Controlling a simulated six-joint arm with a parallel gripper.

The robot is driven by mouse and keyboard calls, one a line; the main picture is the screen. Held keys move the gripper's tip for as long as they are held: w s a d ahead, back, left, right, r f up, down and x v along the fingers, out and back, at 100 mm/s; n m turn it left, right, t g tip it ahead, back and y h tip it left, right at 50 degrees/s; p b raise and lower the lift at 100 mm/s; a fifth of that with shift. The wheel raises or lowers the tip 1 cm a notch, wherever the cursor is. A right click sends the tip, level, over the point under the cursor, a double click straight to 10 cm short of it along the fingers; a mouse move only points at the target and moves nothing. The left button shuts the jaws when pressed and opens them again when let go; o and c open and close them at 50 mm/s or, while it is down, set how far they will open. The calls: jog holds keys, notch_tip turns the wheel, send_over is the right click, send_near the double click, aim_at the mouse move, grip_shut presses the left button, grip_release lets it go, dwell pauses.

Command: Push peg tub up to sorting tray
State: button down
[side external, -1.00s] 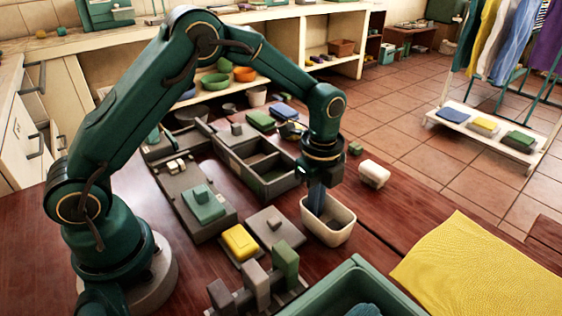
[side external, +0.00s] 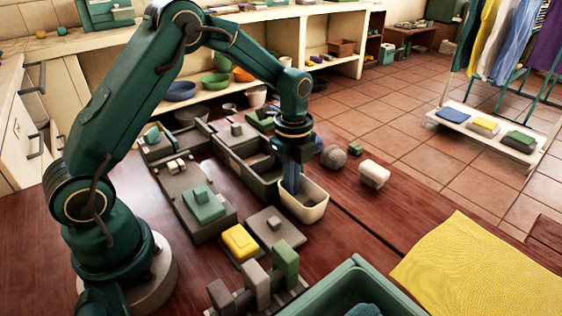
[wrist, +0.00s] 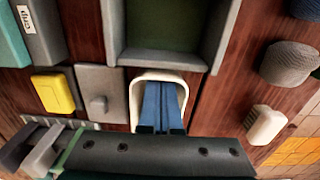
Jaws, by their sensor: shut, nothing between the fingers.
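The peg tub, a cream open-topped box (side external: 308,212), stands upright on the wooden table. The sorting tray, a grey box with compartments (side external: 262,186), lies just behind and left of it. In the wrist view the tub's rim (wrist: 136,98) is right at the tray's near wall (wrist: 160,62); I cannot tell if they touch or a thin gap is left. My gripper (side external: 291,187) points down with its blue fingers together and tips inside the tub. The fingers also show in the wrist view (wrist: 161,98). They hide the tub's floor.
A grey block on a plate (side external: 275,229) and a yellow block (side external: 240,242) sit left of the tub. A grey textured round object (side external: 334,157) and a white block (side external: 374,174) stand to the right. A green bin (side external: 345,285) is in front. Bare table lies right of the tub.

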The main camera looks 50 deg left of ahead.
notch_tip(320, 180, up, 15)
jog(key=s+t, duration=0.2)
jog(key=s+d+r+n+t, duration=0.1)
jog(key=s+r+n+t, duration=0.1)
jog(key=s+n, duration=0.25)
jog(key=s+d+r+n+t, duration=0.1)
jog(key=s+d+r+n, duration=0.1)
jog(key=s+n, duration=0.3)
jog(key=s+f+n, duration=0.4)
jog(key=s+n, duration=0.1)
jog(key=n, duration=0.3)
jog(key=shift+s+f+t, duration=0.25)
jog(key=shift+s+t, duration=0.05)
